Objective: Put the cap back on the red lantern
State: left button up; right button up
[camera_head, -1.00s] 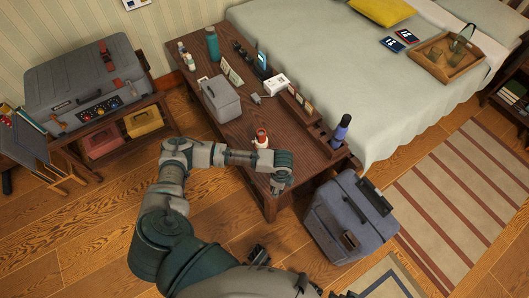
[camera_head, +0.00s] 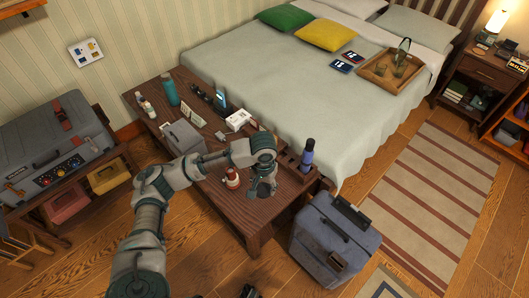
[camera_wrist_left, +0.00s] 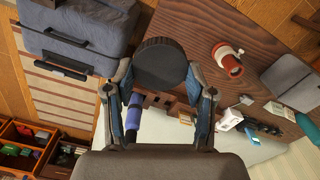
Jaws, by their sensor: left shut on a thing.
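The red lantern (camera_head: 232,180), red with a pale lower part, stands on the dark wooden bench (camera_head: 250,212) near its front edge. It also shows in the left wrist view (camera_wrist_left: 230,62), to the right of my fingers. My left gripper (camera_head: 262,188) is just right of the lantern in the head view, above the bench. In the left wrist view its two fingers (camera_wrist_left: 161,84) are shut on a dark round cap (camera_wrist_left: 160,60). The cap is apart from the lantern.
A grey box (camera_head: 184,138), a teal bottle (camera_head: 171,93) and small items share the bench. A purple bottle-like object (camera_head: 307,157) stands at its right end. A grey suitcase (camera_head: 335,240) stands on the floor beside it. The bed (camera_head: 290,85) is behind.

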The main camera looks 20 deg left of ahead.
aim_at(233, 183)
jog(key=j, duration=0.45)
jog(key=k+j, duration=0.15)
jog(key=j, duration=0.35)
jog(key=j+z, duration=0.1)
jog(key=j, duration=0.35)
jog(key=k+j, duration=0.15)
jog(key=j, duration=0.8)
jog(key=k+z, duration=0.05)
